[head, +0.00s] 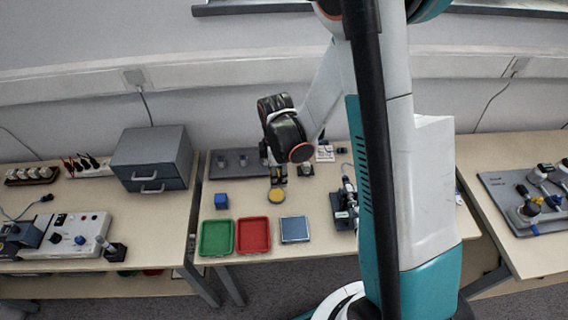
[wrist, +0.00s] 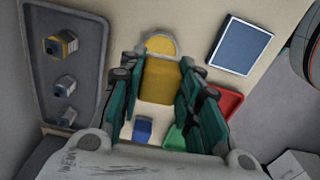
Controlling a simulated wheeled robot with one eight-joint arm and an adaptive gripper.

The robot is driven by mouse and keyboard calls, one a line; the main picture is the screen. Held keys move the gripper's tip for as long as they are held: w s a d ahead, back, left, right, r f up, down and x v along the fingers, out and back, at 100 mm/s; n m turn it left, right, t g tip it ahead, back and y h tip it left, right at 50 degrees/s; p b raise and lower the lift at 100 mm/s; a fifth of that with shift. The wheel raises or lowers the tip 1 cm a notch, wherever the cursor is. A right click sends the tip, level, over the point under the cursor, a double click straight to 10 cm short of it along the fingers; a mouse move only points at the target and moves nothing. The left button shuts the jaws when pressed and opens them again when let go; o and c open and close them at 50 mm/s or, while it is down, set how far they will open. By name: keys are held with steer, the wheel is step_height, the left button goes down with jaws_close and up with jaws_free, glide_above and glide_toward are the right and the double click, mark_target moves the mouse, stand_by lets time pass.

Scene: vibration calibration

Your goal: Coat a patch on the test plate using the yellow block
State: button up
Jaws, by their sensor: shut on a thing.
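My gripper (wrist: 158,90) is shut on the yellow block (wrist: 162,80), which sits between the two green finger sets in the wrist view. In the head view my gripper (head: 277,176) is over the back part of the middle table, just behind a round yellow disc (head: 276,195). The disc also shows beyond the block's end in the wrist view (wrist: 160,44), with a pale rim. I cannot tell whether block and disc touch. A flat blue square plate (head: 294,229) with a light border lies in front of the disc, to the right; it also shows in the wrist view (wrist: 239,46).
A green tray (head: 217,237) and a red tray (head: 253,235) stand left of the blue plate. A blue cube (head: 221,200) lies behind the green tray. A dark tray (wrist: 88,20) holds small parts. A dark device (head: 343,208) stands to the right.

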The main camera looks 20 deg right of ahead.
mark_target(278, 194)
steer(key=shift+f+b, duration=1.6)
steer(key=shift+f, duration=1.3)
steer(key=shift+f+b, duration=0.5)
steer(key=shift+b, duration=0.2)
stand_by(0.4)
steer(key=shift+r, duration=0.15)
steer(key=shift+r+p, duration=2.2)
steer(key=shift+r, duration=1.2)
